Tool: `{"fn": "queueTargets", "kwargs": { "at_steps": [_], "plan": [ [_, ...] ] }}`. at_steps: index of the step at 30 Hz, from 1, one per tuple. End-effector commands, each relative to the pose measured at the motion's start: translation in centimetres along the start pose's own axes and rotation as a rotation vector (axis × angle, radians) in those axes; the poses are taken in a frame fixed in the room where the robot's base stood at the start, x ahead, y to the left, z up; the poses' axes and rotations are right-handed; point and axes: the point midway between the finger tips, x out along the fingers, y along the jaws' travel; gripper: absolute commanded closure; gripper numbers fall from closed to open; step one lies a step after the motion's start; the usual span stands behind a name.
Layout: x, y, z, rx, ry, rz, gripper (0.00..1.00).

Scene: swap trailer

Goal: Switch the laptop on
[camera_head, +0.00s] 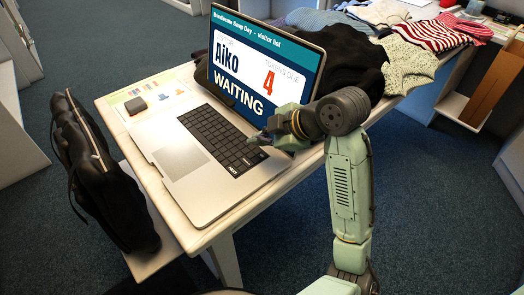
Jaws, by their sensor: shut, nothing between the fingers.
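The laptop (178,190) stands open on the table, its keyboard (222,138) facing up. Its screen (262,68) is lit and shows a visitor list with "Aiko", a red 4 and "WAITING". My gripper (256,139) is shut and empty, over the right part of the keyboard near a key marked "NEXT" (234,170). I cannot tell whether the fingertips touch the keys. My gripper and arm hide the far right corner of the keyboard and the lower right corner of the screen.
The table (216,236) carries a small grey block (136,106) on a printed sheet (155,92) left of the laptop. A black bag (98,180) stands at the left edge. Dark clothing (345,62) and folded knitwear (415,45) lie behind. Carpet is open at right.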

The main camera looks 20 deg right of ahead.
Motion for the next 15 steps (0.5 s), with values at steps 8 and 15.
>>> {"fn": "queueTargets", "kwargs": {
  "at_steps": [8, 15],
  "plan": [
    [-1.9, 1.4, -1.4, 0.0, 0.0, 0.0, 1.0],
    [-1.8, 1.3, -1.3, 0.0, 0.001, -0.001, 1.0]
  ]
}}
